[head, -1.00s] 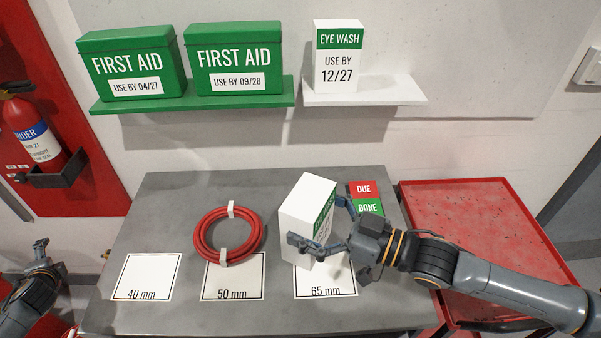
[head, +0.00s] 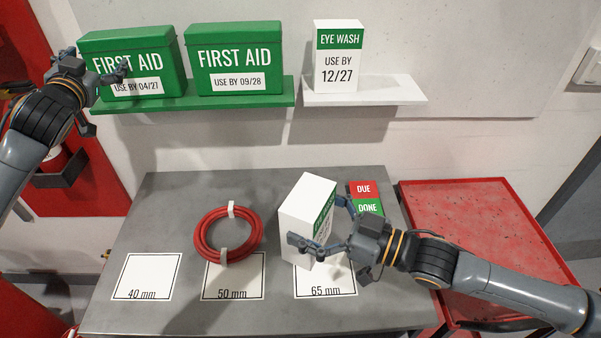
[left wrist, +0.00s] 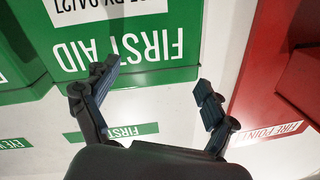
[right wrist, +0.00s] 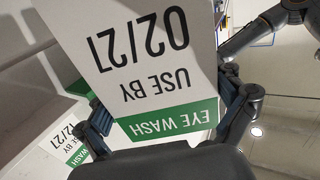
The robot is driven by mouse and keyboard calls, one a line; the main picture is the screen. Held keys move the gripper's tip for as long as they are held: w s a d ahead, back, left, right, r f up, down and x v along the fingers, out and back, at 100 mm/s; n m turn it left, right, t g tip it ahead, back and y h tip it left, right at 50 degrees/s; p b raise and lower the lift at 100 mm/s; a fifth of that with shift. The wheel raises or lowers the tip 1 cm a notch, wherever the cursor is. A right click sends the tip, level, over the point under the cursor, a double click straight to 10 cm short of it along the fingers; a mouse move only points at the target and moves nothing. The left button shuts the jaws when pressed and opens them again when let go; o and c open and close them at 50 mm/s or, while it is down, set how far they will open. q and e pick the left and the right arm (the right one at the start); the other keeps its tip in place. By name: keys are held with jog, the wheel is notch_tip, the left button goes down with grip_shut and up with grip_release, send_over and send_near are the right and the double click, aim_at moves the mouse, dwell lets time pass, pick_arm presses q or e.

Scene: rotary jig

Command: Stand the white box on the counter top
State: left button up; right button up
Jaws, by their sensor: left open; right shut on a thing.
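A white box (head: 298,213) with a green EYE WASH band is held by my right gripper (head: 318,221) above the counter top (head: 180,212), over the 65 mm card. Its label reads 02/27 in the right wrist view (right wrist: 150,60). It looks slightly tilted; I cannot tell whether its base touches the counter. A second white box (head: 338,55), marked 12/27, stands upright on the white shelf. My left gripper (head: 112,66) is open and empty, in front of the green first aid box (head: 150,45) marked 04/27. That box also shows in the left wrist view (left wrist: 90,65).
A red hose ring (head: 198,240) lies by the 50 mm card (head: 235,285). A DUE/DONE block (head: 364,190) stands just behind my right gripper. A second first aid box (head: 235,55) is on the green shelf (head: 200,103). A red cart (head: 480,225) stands right.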

pick_arm(q)
jog(key=d+f+n+g+h, duration=0.1)
jog(key=d+g+h, duration=0.3)
jog(key=d, duration=1.2)
pick_arm(e)
jog(key=shift+w, duration=0.1)
jog(key=shift+r, duration=0.1)
pick_arm(q)
jog(key=m+g+h, duration=0.1)
jog(key=m+g, duration=0.3)
jog(key=g, duration=0.6)
send_over(312, 205)
jog(key=a, duration=0.2)
jog(key=f, duration=0.6)
jog(key=shift+d+f, duration=0.15)
jog(key=shift+d, duration=0.1)
jog(key=shift+s+a+f, duration=0.1)
jog(key=shift+s+f, duration=0.1)
jog(key=shift+s, duration=0.1)
jog(key=x, duration=1.1)
jog(key=shift+w+a+f, duration=0.1)
jog(key=shift+w+f, duration=0.15)
jog(key=shift+f, duration=0.1)
